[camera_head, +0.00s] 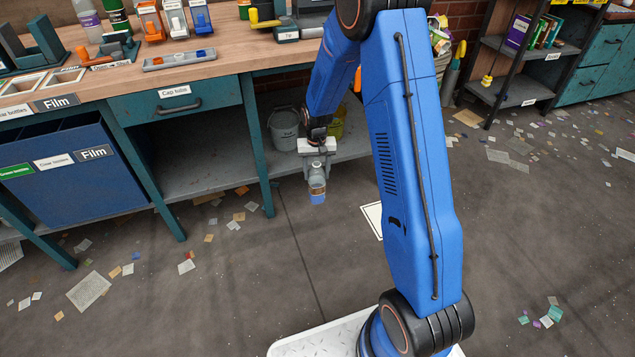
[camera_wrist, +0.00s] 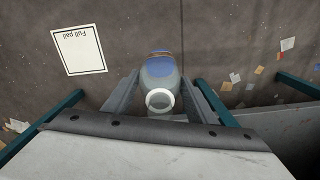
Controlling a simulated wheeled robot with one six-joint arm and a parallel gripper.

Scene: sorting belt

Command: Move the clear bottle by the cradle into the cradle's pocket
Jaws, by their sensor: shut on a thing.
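My gripper (camera_head: 317,163) is shut on a clear bottle (camera_head: 317,188) with a blue lower part. The bottle hangs upright, well above the floor, in front of the workbench. In the wrist view the bottle (camera_wrist: 160,72) sits between the two fingers (camera_wrist: 167,78), its round pale mouth facing the camera. A dark green block-like fixture (camera_head: 119,47) stands on the bench at the upper left and may be the cradle. I cannot make out its pocket. The gripper and bottle are to its right and lower, apart from it.
The bench top (camera_head: 215,68) carries a grey tray (camera_head: 180,60), standing bottles (camera_head: 88,20) and small coloured holders. A blue bin (camera_head: 75,170) stands below at left. A grey bucket (camera_head: 284,128) sits on the lower shelf behind the bottle. Paper scraps litter the open floor.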

